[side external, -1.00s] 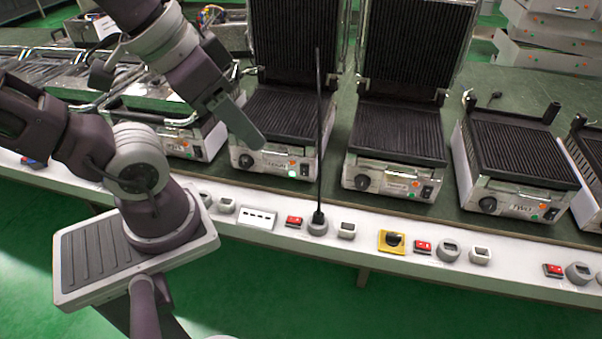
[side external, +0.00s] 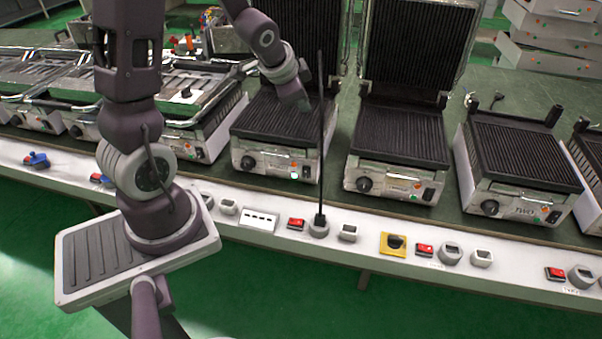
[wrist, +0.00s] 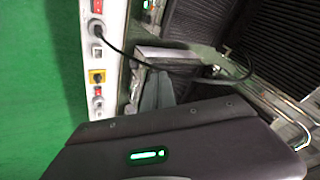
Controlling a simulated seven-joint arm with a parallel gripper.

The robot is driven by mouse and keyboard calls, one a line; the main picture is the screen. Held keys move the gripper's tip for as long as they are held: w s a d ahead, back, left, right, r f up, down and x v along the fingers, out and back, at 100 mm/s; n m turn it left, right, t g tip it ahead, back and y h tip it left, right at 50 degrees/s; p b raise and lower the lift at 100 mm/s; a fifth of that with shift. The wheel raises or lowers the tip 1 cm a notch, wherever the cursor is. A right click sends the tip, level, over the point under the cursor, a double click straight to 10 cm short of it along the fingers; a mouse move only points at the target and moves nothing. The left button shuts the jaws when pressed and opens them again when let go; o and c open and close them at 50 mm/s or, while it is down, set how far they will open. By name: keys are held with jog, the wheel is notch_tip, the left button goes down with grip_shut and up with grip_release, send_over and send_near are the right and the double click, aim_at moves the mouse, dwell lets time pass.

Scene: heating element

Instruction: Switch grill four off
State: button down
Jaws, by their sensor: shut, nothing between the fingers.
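The grill with the lit switch (side external: 277,122) stands open in the middle of the side external view. Its small label is too blurred to read. Its front panel has a black knob (side external: 248,162) on the left and a glowing pale green switch (side external: 294,172) on the right. My gripper (side external: 303,103) is over the right part of this grill's ribbed plate, behind and above the glowing switch, apart from it. My gripper's grey fingers (wrist: 157,80) are shut and empty in the wrist view. The switch cannot be made out there.
A thin black cable (side external: 321,130) rises upright from a socket on the white bench edge, right of the lit switch. Another open grill (side external: 400,135) stands to the right, and a flat one (side external: 515,150) beyond it. Red switches (side external: 296,223) and a yellow rotary switch (side external: 393,243) line the bench edge.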

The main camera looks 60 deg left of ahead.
jog(key=s+a+f+m+h, duration=0.1)
jog(key=s+a+f+m, duration=0.1)
jog(key=f, duration=1)
jog(key=s+a+f+m+t+h, duration=0.1)
jog(key=a+f, duration=0.3)
jog(key=f, duration=0.8)
jog(key=shift+s+f+m+t+h, duration=0.3)
jog(key=shift+s+m, duration=0.2)
send_near(306, 173)
jog(key=x, duration=0.6)
jog(key=shift+d+f, duration=0.3)
jog(key=shift+d, duration=0.15)
